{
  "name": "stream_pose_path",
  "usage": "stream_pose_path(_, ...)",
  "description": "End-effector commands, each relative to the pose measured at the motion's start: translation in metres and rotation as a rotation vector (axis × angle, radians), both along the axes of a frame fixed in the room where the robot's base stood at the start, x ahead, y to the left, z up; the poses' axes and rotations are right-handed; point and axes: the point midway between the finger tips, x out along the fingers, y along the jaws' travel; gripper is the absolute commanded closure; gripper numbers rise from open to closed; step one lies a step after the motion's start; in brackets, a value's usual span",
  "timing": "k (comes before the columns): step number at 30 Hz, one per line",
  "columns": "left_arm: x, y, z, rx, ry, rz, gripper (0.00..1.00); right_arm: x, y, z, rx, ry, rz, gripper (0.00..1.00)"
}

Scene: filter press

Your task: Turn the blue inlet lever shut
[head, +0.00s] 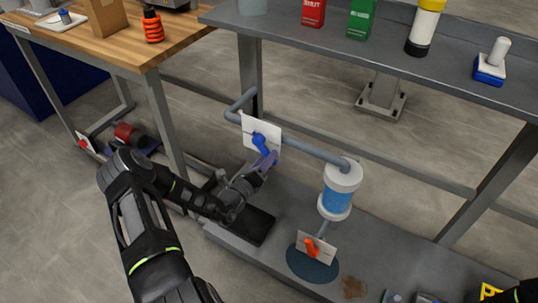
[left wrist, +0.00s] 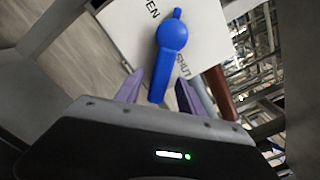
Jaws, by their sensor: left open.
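The blue inlet lever (head: 261,143) sits on a white plate (head: 246,132) on the grey pipe. In the left wrist view the lever (left wrist: 171,40) has a round hub, a small nub at top and a handle pointing down toward my gripper. The plate (left wrist: 125,32) there shows part of a word ending in "EN" at upper left and "SHUT" to the right of the handle. My left gripper (head: 268,160) is open at the lever. Its purple fingers (left wrist: 158,92) stand either side of the handle's end; contact cannot be told.
The pipe (head: 310,151) runs right to a clear blue filter housing (head: 338,190). A grey shelf (head: 400,60) with bottles and boxes overhangs behind. A wooden table (head: 110,45) stands at left.

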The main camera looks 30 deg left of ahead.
Motion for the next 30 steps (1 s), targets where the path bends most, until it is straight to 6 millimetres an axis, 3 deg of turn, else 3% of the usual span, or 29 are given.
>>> stream_pose_path(6, -0.037, -0.001, 0.002, -0.001, 0.002, 0.001, 0.55, 0.0, 0.0, 0.009, 0.0, 0.0, 0.001, 0.64)
stream_pose_path(11, -0.054, -0.001, 0.001, 0.0, 0.001, -0.001, 0.55, 0.0, 0.0, 0.01, 0.0, 0.0, 0.001, 0.64)
stream_pose_path(30, -0.057, -0.002, -0.001, 0.009, 0.004, -0.003, 0.55, 0.0, 0.0, 0.01, 0.0, 0.0, 0.001, 0.64)
